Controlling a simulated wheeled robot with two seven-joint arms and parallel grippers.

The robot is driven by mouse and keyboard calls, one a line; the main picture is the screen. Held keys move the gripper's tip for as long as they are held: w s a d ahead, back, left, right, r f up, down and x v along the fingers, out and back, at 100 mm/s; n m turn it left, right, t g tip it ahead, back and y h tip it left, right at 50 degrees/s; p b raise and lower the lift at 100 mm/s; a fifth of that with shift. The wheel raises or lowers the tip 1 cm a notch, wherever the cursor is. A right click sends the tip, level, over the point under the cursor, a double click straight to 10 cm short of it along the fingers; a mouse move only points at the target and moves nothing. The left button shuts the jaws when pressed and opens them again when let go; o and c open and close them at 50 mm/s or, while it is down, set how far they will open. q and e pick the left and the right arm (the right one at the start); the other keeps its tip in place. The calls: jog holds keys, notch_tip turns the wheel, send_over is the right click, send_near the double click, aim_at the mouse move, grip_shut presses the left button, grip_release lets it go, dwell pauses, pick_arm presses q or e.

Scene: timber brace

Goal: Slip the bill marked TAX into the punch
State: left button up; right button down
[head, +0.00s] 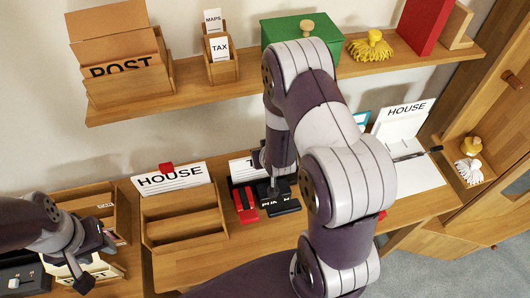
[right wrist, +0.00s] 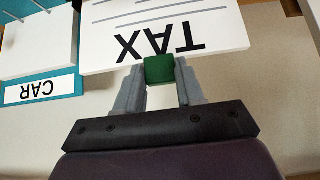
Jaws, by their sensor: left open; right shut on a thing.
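The bill marked TAX (right wrist: 165,32) is white with black letters and a green tab (right wrist: 159,69). My right gripper (right wrist: 160,75) is shut on that tab. In the head view only the bill's left part (head: 242,168), with a "T", shows; my right arm hides the rest. The black punch (head: 285,206) with white lettering stands on the desk in front of the bill. I cannot tell whether the bill's edge is in its slot. My left gripper (head: 88,264) is open and empty at the lower left, away from the bill.
A red desk tool (head: 245,206) stands left of the punch. A wooden organizer (head: 185,222) with a HOUSE bill (head: 170,178) is further left. The shelf above holds a POST box (head: 125,80) and green box (head: 300,32).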

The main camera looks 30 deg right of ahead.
notch_tip(320, 180, down, 2)
jog(key=shift+f+b, duration=0.1)
jog(key=shift+b, duration=0.7)
jog(key=shift+c, duration=0.7)
grip_release()
notch_tip(320, 180, up, 8)
jog(key=p, duration=0.6)
jog(key=shift+p, duration=0.4)
